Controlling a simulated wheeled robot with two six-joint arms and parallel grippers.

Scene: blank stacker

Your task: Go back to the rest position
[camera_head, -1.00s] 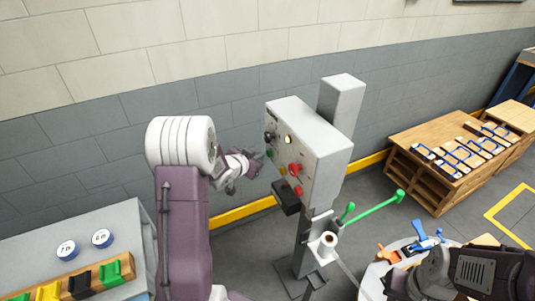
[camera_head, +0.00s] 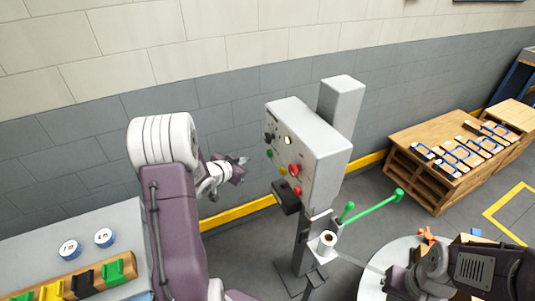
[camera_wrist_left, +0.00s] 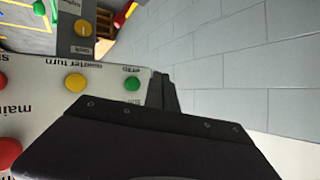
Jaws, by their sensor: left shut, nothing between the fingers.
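My left gripper (camera_head: 242,161) is shut and empty, just left of the grey control box (camera_head: 322,150) and apart from it. In the left wrist view my left gripper (camera_wrist_left: 162,92) shows its closed fingers in front of the box's panel (camera_wrist_left: 105,100), with red, yellow and green buttons and upside-down labels. The panel in the head view carries a red knob (camera_head: 295,170) and several small buttons. My right arm is at the lower right; its gripper (camera_head: 397,281) is dark and small over the round table, and its jaws cannot be made out.
A round light table (camera_head: 372,277) with orange and blue pieces stands below my right arm. Green levers (camera_head: 375,208) stick out from the post. A wooden bench (camera_head: 405,146) with blue-handled blocks is at the right. A grey table (camera_head: 30,243) with colored blocks is at lower left.

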